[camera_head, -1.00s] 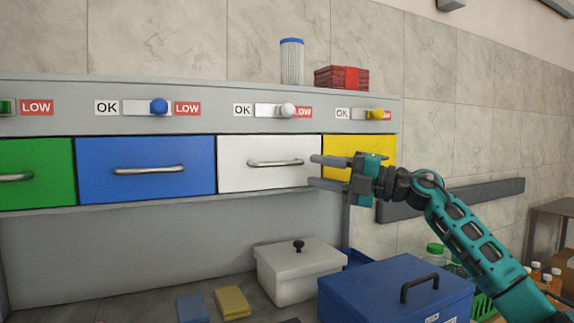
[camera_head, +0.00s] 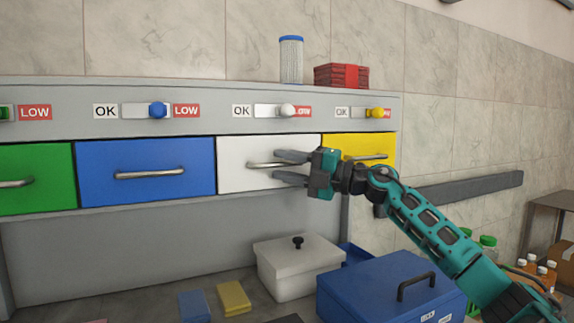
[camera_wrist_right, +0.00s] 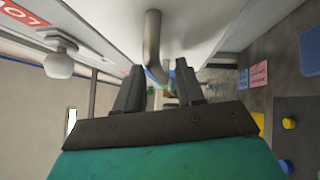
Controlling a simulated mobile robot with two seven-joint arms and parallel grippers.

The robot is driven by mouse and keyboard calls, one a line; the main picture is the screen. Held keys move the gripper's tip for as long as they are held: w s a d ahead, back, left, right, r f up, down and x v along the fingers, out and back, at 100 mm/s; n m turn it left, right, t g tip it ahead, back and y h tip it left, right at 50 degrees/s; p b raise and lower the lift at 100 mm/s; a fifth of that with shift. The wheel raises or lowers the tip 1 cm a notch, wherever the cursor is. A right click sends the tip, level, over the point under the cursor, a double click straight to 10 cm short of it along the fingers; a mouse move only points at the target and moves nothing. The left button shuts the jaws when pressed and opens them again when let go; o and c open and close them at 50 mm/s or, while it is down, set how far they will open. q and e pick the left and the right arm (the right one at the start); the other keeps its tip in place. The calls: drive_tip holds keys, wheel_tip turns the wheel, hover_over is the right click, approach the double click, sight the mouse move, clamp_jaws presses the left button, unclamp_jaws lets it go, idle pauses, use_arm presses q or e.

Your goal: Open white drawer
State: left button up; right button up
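The white drawer (camera_head: 240,176) is closed, flush with the feeder front between the blue and yellow drawers. Its metal bar handle (camera_head: 262,165) runs across the front. My right gripper (camera_head: 279,166) is open at the right part of this handle, one finger above it and one below. In the right wrist view the handle (camera_wrist_right: 153,45) reaches down between the two open fingers (camera_wrist_right: 161,90); whether they touch it I cannot tell. My left gripper is not in view.
The blue drawer (camera_head: 145,190) and yellow drawer (camera_head: 345,145) flank the white one. A white slider knob (camera_head: 288,110) sits above. Below stand a white lidded box (camera_head: 290,268) and a blue box (camera_head: 375,292). The space before the white drawer is clear.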

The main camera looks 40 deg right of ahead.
clamp_jaws()
idle(0.5)
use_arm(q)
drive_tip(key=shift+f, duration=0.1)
use_arm(e)
drive_tip(key=shift+f, duration=0.1)
